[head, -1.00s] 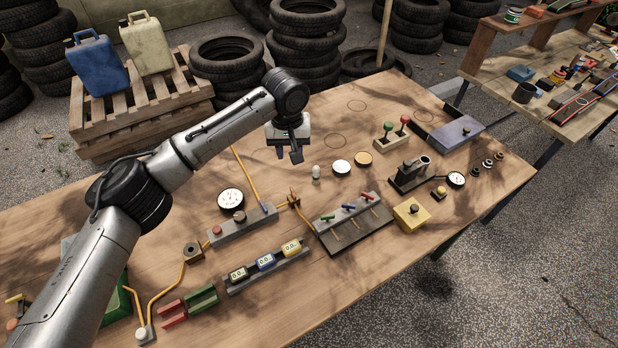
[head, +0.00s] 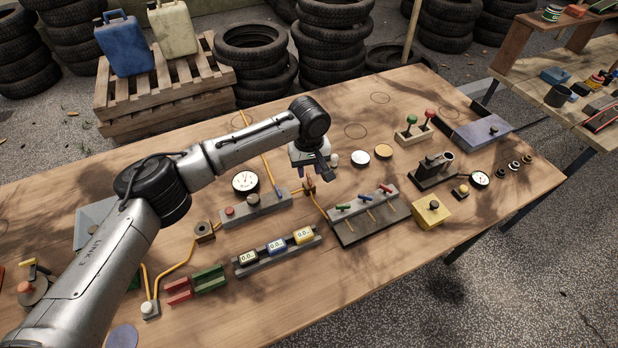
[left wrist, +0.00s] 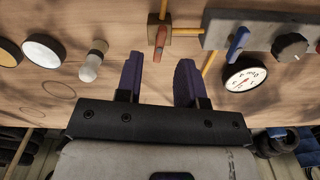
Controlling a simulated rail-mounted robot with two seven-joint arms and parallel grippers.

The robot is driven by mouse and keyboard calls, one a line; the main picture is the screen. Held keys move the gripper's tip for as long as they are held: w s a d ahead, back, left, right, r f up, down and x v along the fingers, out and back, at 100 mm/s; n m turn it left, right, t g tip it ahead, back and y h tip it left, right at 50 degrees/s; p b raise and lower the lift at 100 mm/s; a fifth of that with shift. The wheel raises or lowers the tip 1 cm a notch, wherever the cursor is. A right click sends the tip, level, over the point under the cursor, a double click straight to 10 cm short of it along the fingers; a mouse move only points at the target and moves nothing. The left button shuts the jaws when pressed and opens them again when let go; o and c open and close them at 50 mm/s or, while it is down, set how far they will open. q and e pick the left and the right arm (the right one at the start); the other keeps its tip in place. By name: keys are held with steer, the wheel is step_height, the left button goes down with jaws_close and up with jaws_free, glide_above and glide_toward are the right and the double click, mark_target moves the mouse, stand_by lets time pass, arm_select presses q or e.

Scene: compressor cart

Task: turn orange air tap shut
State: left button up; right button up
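The orange air tap (head: 309,187) is a small orange-red lever on a brown block in the yellow air line, near the table's middle. In the left wrist view, the tap lever (left wrist: 161,36) points down the picture, roughly across the yellow pipe (left wrist: 186,32) beside it. My left gripper (head: 313,173) is just above and behind the tap in the head view and partly hides it. In the left wrist view, my left gripper (left wrist: 160,78) is open and empty, its two purple-padded fingers apart, with the tap beyond the gap between them. My right gripper is not in view.
A grey block (head: 255,208) with a red button, black knob and blue lever (left wrist: 238,43) stands close beside the tap. A round gauge (head: 245,182), a white bulb-like knob (head: 331,159) and a board with coloured levers (head: 368,214) are near.

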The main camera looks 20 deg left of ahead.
mark_target(309, 178)
arm_select(q)
steer(key=shift+f+b, duration=0.35)
steer(key=shift+f, duration=1.35)
steer(key=shift+c, duration=0.4)
jaws_close()
